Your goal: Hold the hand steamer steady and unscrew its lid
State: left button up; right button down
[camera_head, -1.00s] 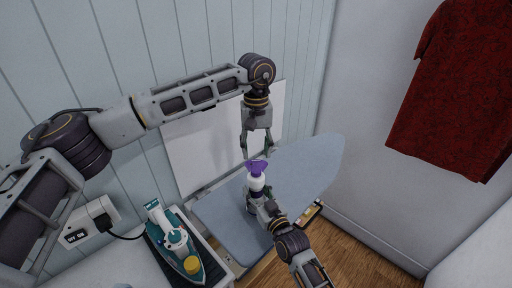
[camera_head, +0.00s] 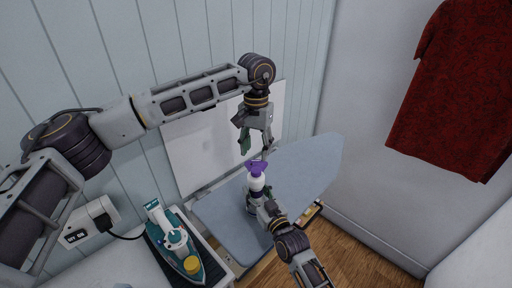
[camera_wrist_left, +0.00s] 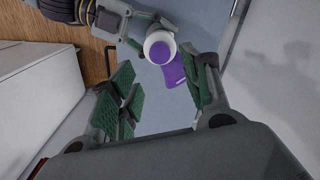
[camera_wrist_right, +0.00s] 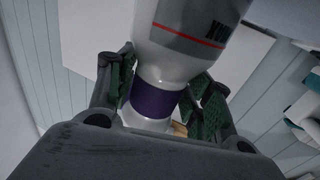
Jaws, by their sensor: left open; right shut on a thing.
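The hand steamer is a white bottle-like body (camera_head: 257,184) with a purple top (camera_head: 257,167), upright over the ironing board. My right gripper (camera_wrist_right: 163,88) is shut on the steamer's lower part, around its purple band (camera_wrist_right: 156,101). A red line and dark lettering show on the white body (camera_wrist_right: 188,35) in the right wrist view. My left gripper (camera_head: 257,144) is open and empty, pointing down just above the purple top, apart from it. In the left wrist view the purple top (camera_wrist_left: 174,73) shows beyond the spread green finger pads. The lid's thread is not visible.
A blue-grey ironing board (camera_head: 300,165) lies under the grippers. A teal and white iron (camera_head: 178,240) stands at lower left, near a wall socket (camera_head: 90,222). A white panel (camera_head: 195,150) leans on the wall behind. A red shirt (camera_head: 455,90) hangs at right.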

aim_at(256, 170)
pick_arm(q)
jog(key=shift+f, duration=0.1)
jog(key=shift+f, duration=3.9)
grip_shut()
jog(key=shift+n, duration=0.4)
